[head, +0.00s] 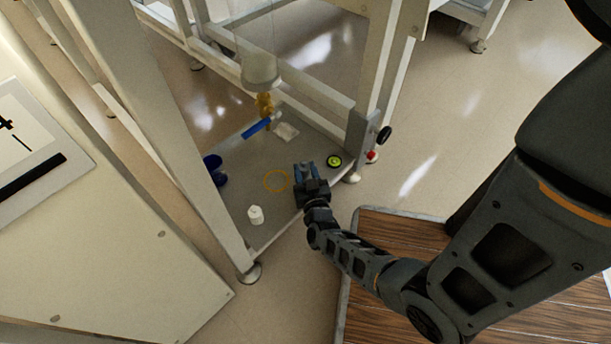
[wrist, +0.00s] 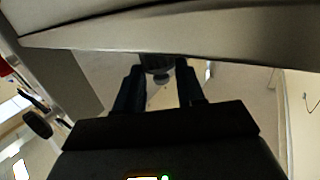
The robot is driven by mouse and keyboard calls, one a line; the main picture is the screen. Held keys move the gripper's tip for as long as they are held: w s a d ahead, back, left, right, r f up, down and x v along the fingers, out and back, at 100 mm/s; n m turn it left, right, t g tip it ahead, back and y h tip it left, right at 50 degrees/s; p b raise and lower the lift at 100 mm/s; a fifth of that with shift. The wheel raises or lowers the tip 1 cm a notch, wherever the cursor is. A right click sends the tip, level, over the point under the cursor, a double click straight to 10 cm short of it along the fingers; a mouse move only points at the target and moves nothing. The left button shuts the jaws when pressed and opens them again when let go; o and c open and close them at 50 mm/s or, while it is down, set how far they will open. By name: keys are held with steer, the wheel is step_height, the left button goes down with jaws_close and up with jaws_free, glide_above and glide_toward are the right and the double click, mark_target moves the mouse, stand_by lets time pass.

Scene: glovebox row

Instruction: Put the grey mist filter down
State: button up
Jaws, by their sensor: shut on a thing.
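My gripper (head: 307,170) reaches in over the right front part of the low grey shelf (head: 285,208), between the legs of the white frame. In the wrist view its two dark fingers (wrist: 160,88) are closed on a dark grey ribbed piece, which I take for the grey mist filter (wrist: 157,62). A small rounded knob shows at the filter's near end. In the head view the filter is mostly hidden by the fingers. I cannot tell whether it touches anything.
On the shelf are a white cap (head: 256,214), a yellow ring (head: 276,181), a blue cup (head: 214,170), a white packet (head: 287,132) and a black-and-yellow disc (head: 334,161). A brass valve (head: 264,104) with a blue lever (head: 257,128) hangs behind. A black knob (head: 384,135) is on the right post.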

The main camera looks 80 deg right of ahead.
steer(key=shift+f, duration=0.25)
steer(key=o, duration=1)
steer(key=shift+r, duration=0.1)
steer(key=s+a+r+n+t+y+p, duration=0.2)
steer(key=s+a+r, duration=0.1)
steer(key=a, duration=0.7)
steer(key=s+a+r+n+t+y+p, duration=0.15)
steer(key=a+r, duration=0.25)
steer(key=a, duration=0.6)
steer(key=s+a+r+n+t+y, duration=0.1)
steer(key=s+a+r+n+y, duration=0.1)
steer(key=r, duration=0.7)
steer(key=s+a+r+n+t+y, duration=0.1)
steer(key=a+r+n+y, duration=0.3)
steer(key=r, duration=0.6)
steer(key=s+a+r+n+t+y, duration=0.2)
steer(key=a+r+y, duration=0.3)
steer(key=r, duration=0.5)
steer(key=shift+s+a+n+y, duration=0.1)
steer(key=shift+s+n+y, duration=0.55)
steer(key=shift+s+n, duration=0.15)
